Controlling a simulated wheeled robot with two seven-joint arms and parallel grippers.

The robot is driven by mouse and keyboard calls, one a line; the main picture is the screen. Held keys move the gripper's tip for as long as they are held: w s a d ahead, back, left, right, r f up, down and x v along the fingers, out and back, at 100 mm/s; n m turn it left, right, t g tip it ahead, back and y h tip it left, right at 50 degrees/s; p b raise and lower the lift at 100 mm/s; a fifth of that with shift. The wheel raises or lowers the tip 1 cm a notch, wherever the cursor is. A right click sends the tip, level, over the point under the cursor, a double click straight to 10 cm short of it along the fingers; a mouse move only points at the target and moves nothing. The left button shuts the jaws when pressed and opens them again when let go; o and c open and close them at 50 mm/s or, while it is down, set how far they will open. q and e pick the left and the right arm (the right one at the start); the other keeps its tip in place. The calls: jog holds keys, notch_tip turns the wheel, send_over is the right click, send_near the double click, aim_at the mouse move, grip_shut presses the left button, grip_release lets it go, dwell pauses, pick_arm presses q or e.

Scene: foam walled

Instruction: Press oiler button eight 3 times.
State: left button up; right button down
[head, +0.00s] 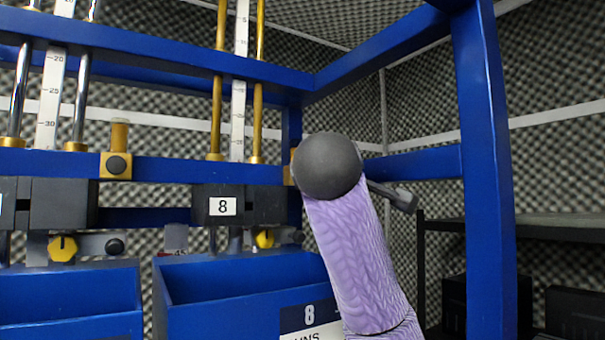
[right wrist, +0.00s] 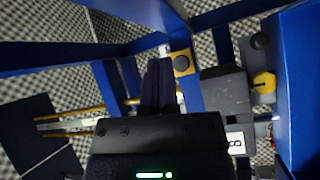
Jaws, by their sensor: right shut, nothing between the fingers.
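Oiler eight carries a white "8" label (head: 222,206) on a dark block, which also shows sideways in the right wrist view (right wrist: 235,142). In that view a brass block with a round dark button (right wrist: 182,62) sits on the blue rail. In the head view only a sliver of brass (head: 291,167) shows beside my arm's grey joint, and its button is hidden. My right gripper (right wrist: 160,64) is shut and empty, its tips just left of the brass block in the wrist view. Whether they touch the button I cannot tell. My left gripper is not in view.
A yellow knob (right wrist: 263,83) and a round black knob (right wrist: 261,41) are near the block. A blue bin (head: 240,285) is below. A similar brass block with button (head: 116,165) is left. A blue post (head: 485,170) and a dark shelf (head: 550,226) are right.

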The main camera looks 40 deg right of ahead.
jog(key=s+n, duration=0.1)
jog(key=n, duration=0.3)
jog(key=s+n+h, duration=0.1)
jog(key=n, duration=0.3)
jog(key=s+n+g+p, duration=0.1)
jog(key=n, duration=0.4)
jog(key=shift+a+f+h, duration=0.2)
jog(key=shift+a+h, duration=0.15)
jog(key=shift+h, duration=0.05)
jog(key=shift+w, duration=0.15)
jog(key=w+d+p, duration=0.1)
jog(key=w+p, duration=0.2)
jog(key=w, duration=0.5)
jog(key=shift+w, duration=0.35)
dwell(0.7)
jog(key=shift+w, duration=0.4)
